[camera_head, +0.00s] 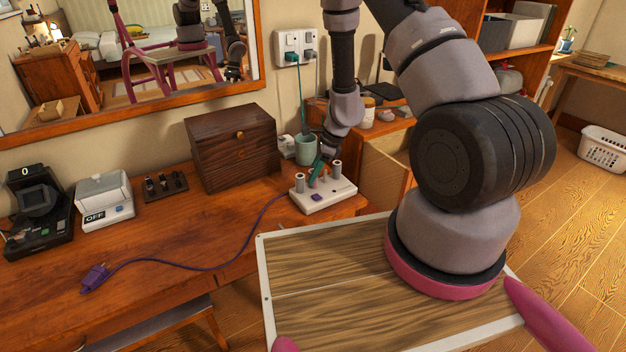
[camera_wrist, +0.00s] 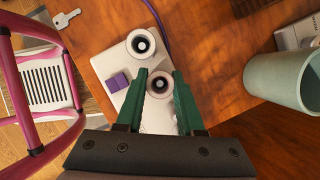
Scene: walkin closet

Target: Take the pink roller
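A white roller base (camera_head: 325,195) with a purple button (camera_wrist: 117,82) sits near the right end of the wooden desk. Upright rollers stand on it; they look grey in the head view. In the wrist view, a roller with a faint pinkish rim (camera_wrist: 160,84) shows between my fingertips. A paler roller (camera_wrist: 141,43) stands just beyond it. My gripper (camera_head: 317,170) points down over the base, and its green fingers (camera_wrist: 160,74) are open on either side of the pinkish roller. I cannot tell whether they touch it or how far down they reach.
A green cup (camera_head: 305,149) stands close behind the base, right of the fingers in the wrist view. A dark wooden box (camera_head: 233,146) stands to the left. A purple cord (camera_head: 200,267) runs to a plug on the desk.

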